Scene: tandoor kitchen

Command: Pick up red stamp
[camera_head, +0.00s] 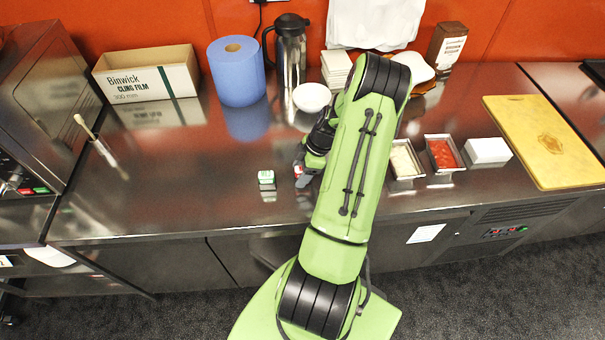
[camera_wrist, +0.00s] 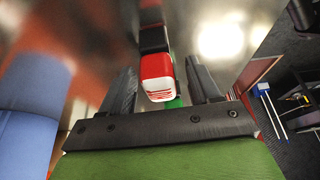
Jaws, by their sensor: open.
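The red stamp (camera_head: 298,170) stands on the steel counter by my gripper (camera_head: 304,167), small and partly hidden in the head view. In the wrist view the red stamp (camera_wrist: 155,66) shows its red body and a white face with red lines. It lies between the two dark fingers of my gripper (camera_wrist: 160,72), with a visible gap on both sides. The gripper is open and holds nothing. A bit of green shows behind the stamp in the wrist view; I cannot tell what it belongs to.
A green-and-white stamp (camera_head: 266,177) stands just left of the red one. A blue paper roll (camera_head: 237,72), a steel jug (camera_head: 291,50) and a white bowl (camera_head: 311,97) stand behind. Small trays (camera_head: 441,153) sit to the right. The counter's front left is clear.

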